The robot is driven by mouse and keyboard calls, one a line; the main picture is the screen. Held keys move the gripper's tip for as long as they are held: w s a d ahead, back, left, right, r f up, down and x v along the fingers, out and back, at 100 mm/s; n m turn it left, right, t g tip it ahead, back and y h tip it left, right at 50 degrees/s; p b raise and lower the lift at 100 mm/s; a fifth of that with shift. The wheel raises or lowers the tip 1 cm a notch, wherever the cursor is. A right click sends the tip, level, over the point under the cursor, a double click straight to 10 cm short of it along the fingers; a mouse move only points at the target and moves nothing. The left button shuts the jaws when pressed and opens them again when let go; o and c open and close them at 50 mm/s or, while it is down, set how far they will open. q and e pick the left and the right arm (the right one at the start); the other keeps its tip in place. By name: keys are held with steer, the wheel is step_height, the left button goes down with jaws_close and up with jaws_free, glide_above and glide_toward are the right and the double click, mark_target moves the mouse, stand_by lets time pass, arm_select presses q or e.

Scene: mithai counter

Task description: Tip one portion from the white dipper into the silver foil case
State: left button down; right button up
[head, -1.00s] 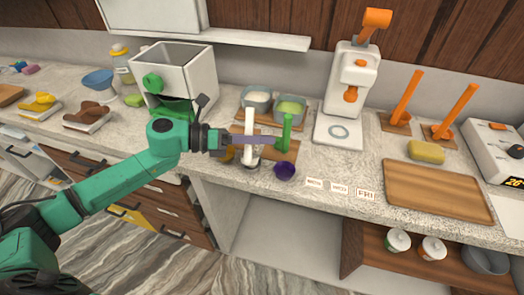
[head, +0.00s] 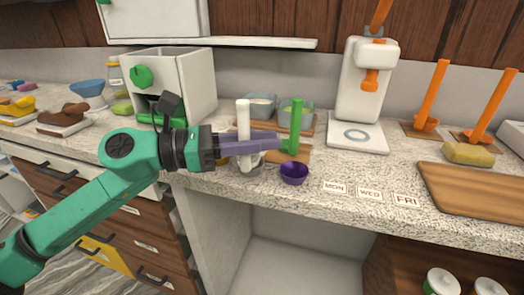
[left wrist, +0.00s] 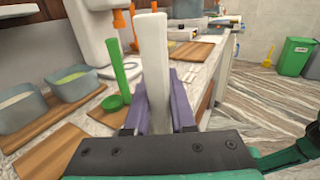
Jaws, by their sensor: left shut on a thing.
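The white dipper (head: 243,118) stands about upright, its handle between the purple fingers of my left gripper (head: 262,142). The left gripper is shut on this handle, which also rises between the fingers in the left wrist view (left wrist: 152,65). The dipper's white bowl end shows just below the fingers. A silver foil case (head: 247,170) sits on the counter right under it, partly hidden by the bowl and fingers. I cannot tell whether the bowl touches the case or what it holds. My right gripper is not in view.
A purple case (head: 293,173) stands just right of the silver one. A green dipper (head: 296,122) stands close behind the fingertips. Two tubs, one with white contents (head: 260,106) and one with green, are behind. Day cards (head: 369,194) lie to the right.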

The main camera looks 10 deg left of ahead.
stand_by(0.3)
arm_select(q)
step_height(320, 180, up, 4)
steer(key=p, duration=0.3)
stand_by(0.4)
